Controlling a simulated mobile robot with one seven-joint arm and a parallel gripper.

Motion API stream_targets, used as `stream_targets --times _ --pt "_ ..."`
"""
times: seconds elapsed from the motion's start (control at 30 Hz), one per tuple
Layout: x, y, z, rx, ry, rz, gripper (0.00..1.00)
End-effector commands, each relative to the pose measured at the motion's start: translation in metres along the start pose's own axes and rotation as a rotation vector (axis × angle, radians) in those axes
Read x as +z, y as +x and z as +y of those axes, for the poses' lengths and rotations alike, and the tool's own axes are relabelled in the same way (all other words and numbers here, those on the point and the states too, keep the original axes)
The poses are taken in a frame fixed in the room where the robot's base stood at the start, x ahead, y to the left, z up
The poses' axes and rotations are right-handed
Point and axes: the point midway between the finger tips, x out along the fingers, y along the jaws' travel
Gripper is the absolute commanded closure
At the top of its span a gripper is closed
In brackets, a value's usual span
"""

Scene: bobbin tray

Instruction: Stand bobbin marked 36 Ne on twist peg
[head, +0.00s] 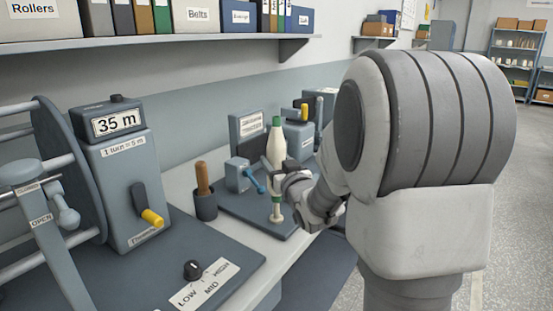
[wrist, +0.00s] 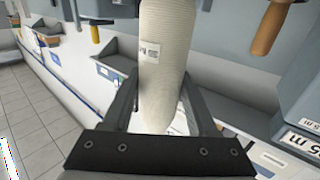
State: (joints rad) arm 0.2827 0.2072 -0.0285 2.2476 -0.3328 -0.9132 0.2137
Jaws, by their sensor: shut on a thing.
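A white cone-shaped bobbin (head: 277,148) with a green tip stands upright in the head view, above the grey base plate. My gripper (head: 286,178) is shut around its lower part. In the wrist view the pale ribbed bobbin (wrist: 164,60) is between the two fingers of my gripper (wrist: 164,112), with a small label whose text I cannot read. No other twist peg is clearly identifiable.
A grey device with a blue lever (head: 238,174) stands close left of the bobbin, and a labelled panel (head: 250,127) behind it. A wooden-handled tool stands in a dark cup (head: 205,207). The "35 m" counter (head: 118,122) and reel are farther left.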

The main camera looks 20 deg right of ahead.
Motion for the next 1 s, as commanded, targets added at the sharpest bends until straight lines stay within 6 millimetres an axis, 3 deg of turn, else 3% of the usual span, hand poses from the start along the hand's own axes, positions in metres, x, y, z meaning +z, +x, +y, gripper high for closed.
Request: stream_targets --times 0.53,1.0 --pt "0.000 0.000 0.000 0.000 0.000 0.001 1.00" --pt "0.014 0.000 0.000 0.000 0.000 0.001 1.00"
